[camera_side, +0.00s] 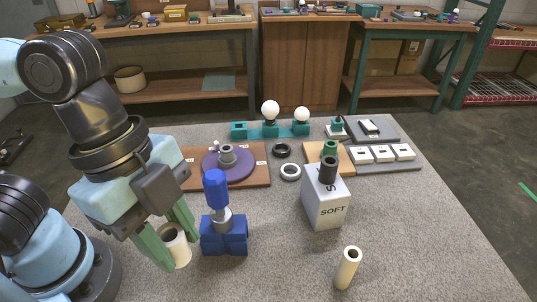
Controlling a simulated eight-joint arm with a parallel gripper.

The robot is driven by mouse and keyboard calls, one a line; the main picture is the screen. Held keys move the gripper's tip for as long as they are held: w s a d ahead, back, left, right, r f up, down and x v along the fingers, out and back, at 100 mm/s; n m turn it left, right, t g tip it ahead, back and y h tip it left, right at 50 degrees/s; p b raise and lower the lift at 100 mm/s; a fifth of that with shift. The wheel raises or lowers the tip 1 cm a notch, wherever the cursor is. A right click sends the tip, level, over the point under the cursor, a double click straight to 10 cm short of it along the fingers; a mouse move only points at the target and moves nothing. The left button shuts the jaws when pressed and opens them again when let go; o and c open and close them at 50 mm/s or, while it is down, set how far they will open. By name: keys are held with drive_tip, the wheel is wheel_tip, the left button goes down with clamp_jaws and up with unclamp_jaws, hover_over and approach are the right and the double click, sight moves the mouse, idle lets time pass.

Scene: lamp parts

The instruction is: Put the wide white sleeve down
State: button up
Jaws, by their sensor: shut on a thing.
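The wide white sleeve (178,252) is a short, cream-white hollow cylinder at the lower left of the side view. My gripper (181,254) reaches down from the upper left with two green fingers, shut on the sleeve from both sides. The sleeve is close to upright, with its open top facing up between the fingers. The fingers hide part of its wall. I cannot tell whether its bottom touches the grey table (275,265).
A blue vise-like block (224,238) with a blue-handled tool (216,190) stands just right of the sleeve. A white box marked SOFT (326,208) and a narrow cream tube (347,268) stand further right. The table between block and tube is clear.

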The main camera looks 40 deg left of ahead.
sight(178, 226)
wheel_tip(178, 226, up, 5)
drive_tip(key=shift+f, duration=0.1)
drive_tip(key=shift+w+r+n, duration=0.2)
drive_tip(key=shift+w+n, duration=0.1)
drive_tip(key=shift+w, duration=0.4)
drive_tip(key=w+a+r+n+t+y, duration=0.1)
drive_tip(key=w+a+n, duration=0.4)
drive_tip(key=w, duration=0.5)
drive_tip(key=w+a+n+t+y, duration=0.1)
drive_tip(key=w+a+n, duration=0.4)
drive_tip(key=w, duration=0.6)
drive_tip(key=w+a+f+n+y, duration=0.15)
drive_tip(key=w+a+n, duration=0.5)
drive_tip(key=a, duration=0.75)
wheel_tip(178, 226, down, 11)
drive_tip(key=w+m, duration=0.1)
drive_tip(key=shift+t+h, duration=0.25)
drive_tip(key=shift+t, duration=0.05)
drive_tip(key=w+a+f, duration=0.1)
drive_tip(key=a+f, duration=0.1)
drive_tip(key=a, duration=0.1)
drive_tip(key=a+f, duration=0.2)
drive_tip(key=a, duration=0.2)
drive_tip(key=w+a+f, duration=0.1)
drive_tip(key=a+f, duration=0.2)
drive_tip(key=a, duration=0.1)
drive_tip(key=shift+w+a, duration=0.15)
drive_tip(key=shift+w, duration=0.15)
drive_tip(key=shift+f, duration=1.95)
drive_tip(key=shift+f, duration=0.15)
